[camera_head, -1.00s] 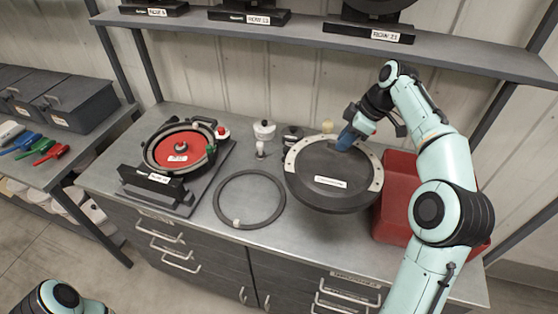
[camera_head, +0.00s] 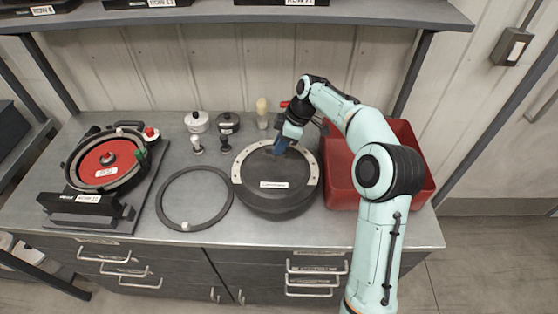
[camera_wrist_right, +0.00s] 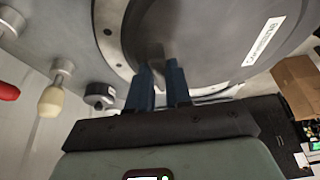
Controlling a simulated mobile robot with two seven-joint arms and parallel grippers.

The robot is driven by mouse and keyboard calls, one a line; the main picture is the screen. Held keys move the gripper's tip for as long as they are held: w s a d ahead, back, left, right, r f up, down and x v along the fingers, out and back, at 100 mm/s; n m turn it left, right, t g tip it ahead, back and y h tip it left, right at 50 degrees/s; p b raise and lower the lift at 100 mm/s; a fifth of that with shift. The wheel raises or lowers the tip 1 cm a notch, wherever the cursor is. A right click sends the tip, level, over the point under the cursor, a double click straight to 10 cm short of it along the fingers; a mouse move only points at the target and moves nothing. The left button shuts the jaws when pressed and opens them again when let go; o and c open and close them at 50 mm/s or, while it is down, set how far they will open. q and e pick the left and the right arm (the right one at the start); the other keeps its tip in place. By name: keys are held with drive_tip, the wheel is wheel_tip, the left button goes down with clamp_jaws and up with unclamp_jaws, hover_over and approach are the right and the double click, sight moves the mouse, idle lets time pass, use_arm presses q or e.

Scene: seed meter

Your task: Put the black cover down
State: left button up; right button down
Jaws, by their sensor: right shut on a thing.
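The black cover (camera_head: 273,197), a round dark disc with a pale riveted rim band and a white label, is at the middle right of the bench, label side up. My right gripper (camera_head: 281,147) is shut on its back part. In the right wrist view the blue fingers (camera_wrist_right: 160,88) grip the cover (camera_wrist_right: 215,45). I cannot tell whether its underside touches the bench. My left gripper is out of view.
A dark ring (camera_head: 163,206) lies left of the cover. A red bin (camera_head: 338,184) stands close on the right. The seed meter with a red disc (camera_head: 88,168) is at far left. Small knobs and a pale-handled tool (camera_head: 262,110) stand behind. The bench (camera_head: 230,232) is bare in front.

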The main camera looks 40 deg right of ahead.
sight(280, 158)
wheel_tip(280, 158, down, 2)
drive_tip(key=shift+w, duration=0.1)
wheel_tip(280, 158, down, 4)
drive_tip(key=shift+f, duration=0.25)
drive_tip(key=c, duration=1.1)
unclamp_jaws()
drive_tip(key=shift+o, duration=0.2)
